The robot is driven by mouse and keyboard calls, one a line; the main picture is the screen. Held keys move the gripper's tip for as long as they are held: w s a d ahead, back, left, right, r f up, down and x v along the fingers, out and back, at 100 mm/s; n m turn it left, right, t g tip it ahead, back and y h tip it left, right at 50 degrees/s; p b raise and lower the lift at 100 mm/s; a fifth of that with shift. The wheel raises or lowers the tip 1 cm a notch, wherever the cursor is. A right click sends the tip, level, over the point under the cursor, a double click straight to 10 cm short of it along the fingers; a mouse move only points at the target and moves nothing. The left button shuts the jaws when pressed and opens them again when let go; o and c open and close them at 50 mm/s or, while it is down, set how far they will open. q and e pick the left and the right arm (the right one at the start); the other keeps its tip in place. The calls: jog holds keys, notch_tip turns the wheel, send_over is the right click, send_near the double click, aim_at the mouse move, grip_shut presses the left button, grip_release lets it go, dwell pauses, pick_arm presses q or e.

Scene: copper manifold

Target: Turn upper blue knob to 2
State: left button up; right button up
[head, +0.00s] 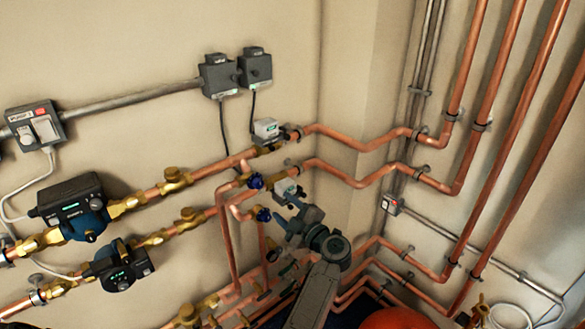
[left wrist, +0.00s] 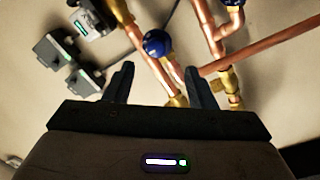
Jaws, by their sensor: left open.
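The upper blue knob (head: 256,181) sits on the copper and brass pipework in the middle of the head view. A lower blue knob (head: 263,215) is just below it. My left gripper (head: 280,208) is right of the knobs, close to the lower one in the picture. In the left wrist view its fingers (left wrist: 160,84) are spread and empty. A blue knob (left wrist: 157,43) shows ahead between them, apparently the upper one. Another blue knob (left wrist: 232,4) is cut by the top edge. I cannot read any number on the knobs. My right gripper is not in view.
A white actuator (head: 266,130) sits above the upper knob, and another (head: 286,191) is right of it beside my gripper. Copper pipes run around the knobs. Two pumps (head: 78,207) (head: 121,267) are at left. Grey boxes (head: 218,77) hang on the wall above.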

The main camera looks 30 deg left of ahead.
aim_at(261, 186)
pick_arm(q)
jog(key=shift+n+g, duration=0.3)
jog(key=shift+g, duration=0.1)
jog(key=b+x, duration=0.1)
jog(key=x, duration=0.2)
jog(key=r+b+x, duration=0.1)
jog(key=x, duration=0.2)
jog(key=b+x, duration=0.1)
jog(key=x, duration=0.2)
jog(key=shift+w+a+r, duration=0.1)
jog(key=shift+a+r, duration=0.05)
jog(key=shift+a, duration=0.1)
jog(key=shift+a+r, duration=0.15)
jog(key=shift+a, duration=0.2)
jog(key=shift+w, duration=0.1)
jog(key=c, duration=1)
